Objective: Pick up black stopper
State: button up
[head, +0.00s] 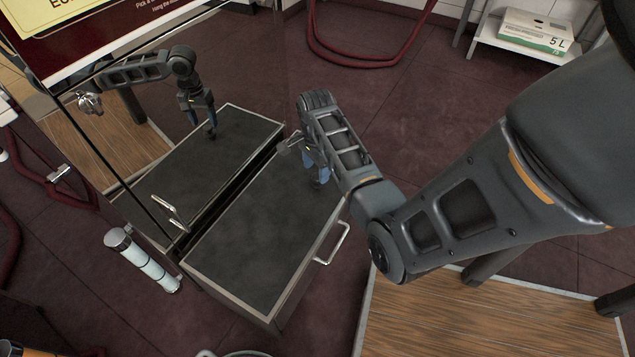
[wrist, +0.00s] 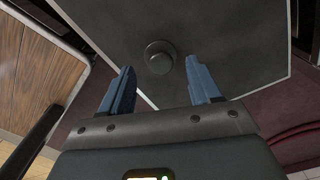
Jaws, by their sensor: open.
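The black stopper (wrist: 159,57) shows in the wrist view as a small round dark knob on the dark grey panel (wrist: 225,28). My gripper (wrist: 159,66) is open, its two blue fingers apart. In the picture the stopper lies between and slightly beyond the fingertips, with a gap to either side; I cannot tell the remaining height. In the head view my gripper (head: 318,170) points down over the far right part of the same metal-edged panel (head: 245,245). There my arm partly covers the area, and I cannot clearly make out the stopper directly.
A glossy cabinet front (head: 235,60) left of the panel mirrors my arm and the panel. A metal handle (head: 333,245) sticks out at the panel's right side. A white cylinder (head: 143,260) is at the near left. A wooden surface (head: 480,315) lies at the lower right.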

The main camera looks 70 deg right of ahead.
aim_at(317, 176)
jog(key=f+b, duration=0.1)
jog(key=f, duration=0.1)
jog(key=f+b, duration=0.2)
jog(key=f, duration=0.1)
jog(key=shift+s+d+f, duration=0.15)
jog(key=shift+d+f, duration=0.05)
jog(key=shift+f, duration=0.15)
jog(key=shift+c, duration=0.2)
jog(key=c, duration=0.7)
